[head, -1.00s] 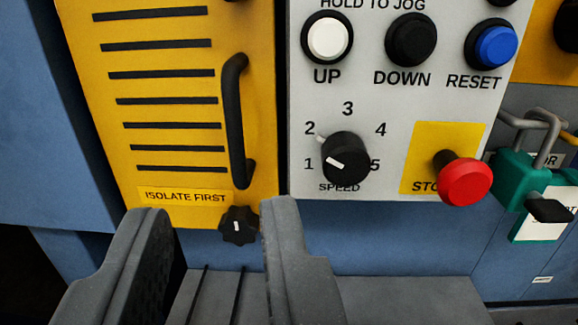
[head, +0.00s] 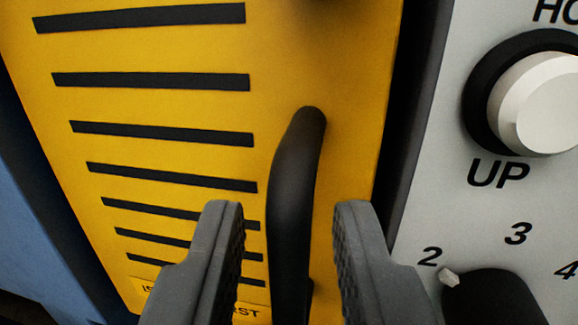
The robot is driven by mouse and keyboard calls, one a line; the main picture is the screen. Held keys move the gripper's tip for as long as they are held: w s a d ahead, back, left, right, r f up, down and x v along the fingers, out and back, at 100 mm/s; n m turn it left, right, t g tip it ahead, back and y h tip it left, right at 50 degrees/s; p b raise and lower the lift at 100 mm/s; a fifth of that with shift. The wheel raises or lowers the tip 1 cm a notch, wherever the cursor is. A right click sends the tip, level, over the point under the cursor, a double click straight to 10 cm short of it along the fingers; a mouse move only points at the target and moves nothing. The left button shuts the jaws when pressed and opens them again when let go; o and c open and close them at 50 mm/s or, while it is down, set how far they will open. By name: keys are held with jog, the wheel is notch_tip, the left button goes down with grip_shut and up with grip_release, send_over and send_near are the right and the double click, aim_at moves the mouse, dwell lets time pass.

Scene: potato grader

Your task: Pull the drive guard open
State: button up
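The yellow drive guard (head: 150,50) with black slots fills the left and middle of the head view. It looks shut, with a dark gap along its right edge. Its black bar handle (head: 292,190) stands upright on the right part of the guard. My gripper (head: 290,225) is open, with one grey finger on each side of the handle. A gap shows between each fingertip and the handle. The handle's lower end is near the bottom edge of the view, and the label there is partly covered by my left finger.
The light grey control panel (head: 445,130) is close to the right of the guard. It carries the white UP button (head: 540,100) and the black speed knob (head: 495,298), near my right finger. Blue machine casing (head: 40,225) lies at the left.

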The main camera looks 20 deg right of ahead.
jog(key=shift+w+d, duration=0.3)
jog(key=shift+w, duration=0.35)
grip_shut()
jog(key=shift+s+p, duration=0.15)
jog(key=shift+p, duration=0.45)
